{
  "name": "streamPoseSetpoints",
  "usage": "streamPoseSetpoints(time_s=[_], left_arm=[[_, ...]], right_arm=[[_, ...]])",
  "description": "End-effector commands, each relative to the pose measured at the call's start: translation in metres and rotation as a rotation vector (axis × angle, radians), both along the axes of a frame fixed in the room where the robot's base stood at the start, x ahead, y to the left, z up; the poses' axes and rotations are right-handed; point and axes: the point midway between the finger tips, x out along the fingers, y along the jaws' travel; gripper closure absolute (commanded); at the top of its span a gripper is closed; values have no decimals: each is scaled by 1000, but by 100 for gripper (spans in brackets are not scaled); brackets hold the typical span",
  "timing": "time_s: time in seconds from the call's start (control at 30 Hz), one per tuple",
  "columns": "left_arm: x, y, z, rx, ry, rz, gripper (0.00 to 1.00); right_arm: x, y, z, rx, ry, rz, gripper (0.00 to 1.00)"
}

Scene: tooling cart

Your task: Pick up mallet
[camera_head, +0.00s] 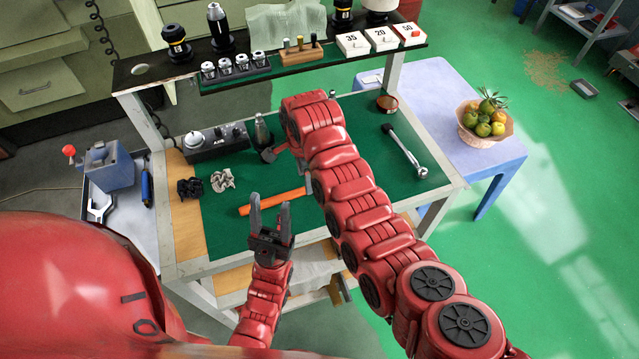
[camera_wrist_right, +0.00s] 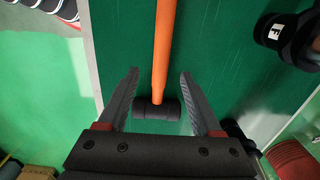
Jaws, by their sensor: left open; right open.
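The mallet has an orange handle (camera_head: 272,202) and lies on the green mat of the cart; its head is hidden behind my right arm in the head view. In the right wrist view the orange handle (camera_wrist_right: 164,45) runs up the picture, and the black head (camera_wrist_right: 157,109) lies between the fingers, with gaps on both sides. My right gripper (camera_wrist_right: 159,73) is open and empty over the mallet. My left gripper (camera_head: 269,186) is open and empty; its fingers overlap the handle in the head view, and contact cannot be told.
A ratchet wrench (camera_head: 405,152) and a round tin (camera_head: 387,104) lie on the mat's right side. A black control box (camera_head: 217,142) and small parts (camera_head: 222,180) are at its left. A raised shelf (camera_head: 330,57) with tool holders stands behind. A fruit basket (camera_head: 485,125) sits on a blue table.

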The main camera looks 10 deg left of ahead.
Motion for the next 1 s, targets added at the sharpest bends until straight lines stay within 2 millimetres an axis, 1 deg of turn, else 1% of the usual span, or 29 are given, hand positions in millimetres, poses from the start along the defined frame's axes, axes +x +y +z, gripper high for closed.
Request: streamPoseSetpoints(time_s=[0.03,0.2,0.33,0.5,0.77,0.8,0.87,1.0], left_arm=[[0,0,11,0,0,0,50],[0,0,23,0,0,0,50],[0,0,23,0,0,0,50],[0,0,25,0,0,0,50],[0,0,25,0,0,0,50],[0,0,25,0,0,0,50],[0,0,25,0,0,0,50],[0,0,25,0,0,0,50]], right_arm=[[0,-1,0,-3,4,-1,34],[1,-2,-19,-5,5,0,34],[3,-1,-31,-3,2,2,34],[4,-1,-40,0,-2,0,34],[3,-1,-42,1,-1,0,34],[3,-1,-42,1,-1,0,37],[3,-1,-42,1,-1,0,48],[3,-1,-42,1,-1,0,73]])
